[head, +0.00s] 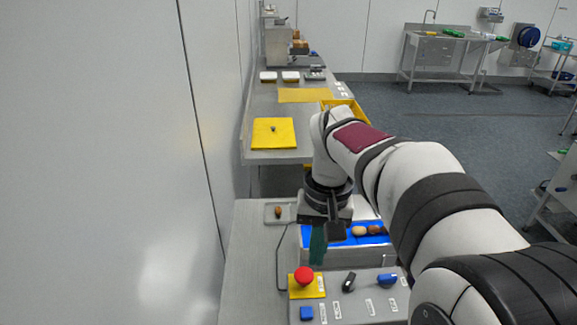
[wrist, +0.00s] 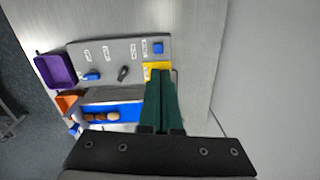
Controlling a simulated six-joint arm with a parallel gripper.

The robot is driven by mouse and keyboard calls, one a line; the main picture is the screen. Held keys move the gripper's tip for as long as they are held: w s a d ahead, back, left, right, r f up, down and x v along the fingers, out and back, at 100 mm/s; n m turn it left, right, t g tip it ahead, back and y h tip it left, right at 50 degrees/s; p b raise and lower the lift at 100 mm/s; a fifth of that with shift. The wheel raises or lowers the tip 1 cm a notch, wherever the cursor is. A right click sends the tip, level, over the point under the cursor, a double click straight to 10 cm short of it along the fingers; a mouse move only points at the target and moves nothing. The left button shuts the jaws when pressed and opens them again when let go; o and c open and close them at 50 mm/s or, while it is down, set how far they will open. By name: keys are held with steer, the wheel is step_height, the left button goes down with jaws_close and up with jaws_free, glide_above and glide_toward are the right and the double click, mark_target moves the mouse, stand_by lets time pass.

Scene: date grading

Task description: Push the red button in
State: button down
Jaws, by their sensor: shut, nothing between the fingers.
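The red button (head: 303,274) is a mushroom head on a yellow plate (head: 294,292) on the grey control panel in the head view. In the wrist view the yellow plate (wrist: 152,66) shows just beyond my fingertips, and the red head is hidden behind the fingers. My gripper (head: 317,262) points down with its green fingers shut and empty. In the head view its tips appear just above and to the right of the button; I cannot tell whether they touch it. In the wrist view the gripper (wrist: 160,74) reaches over the plate.
The panel (head: 334,309) also carries a black knob (head: 349,282), a blue switch (head: 387,280) and a blue square button (head: 306,313). A blue belt (head: 349,239) with several dates lies behind it. A small tray (head: 269,219) with one date is left. A purple bin (wrist: 55,70) is beside the panel.

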steer(key=n, duration=0.2)
glide_above(304, 274)
step_height(304, 274, down, 3)
steer(key=shift+w+r+h, duration=0.1)
steer(key=shift+h, duration=0.2)
step_height(304, 274, down, 14)
steer(key=shift+f, duration=0.1)
steer(key=shift+f, duration=1.1)
step_height(304, 274, up, 15)
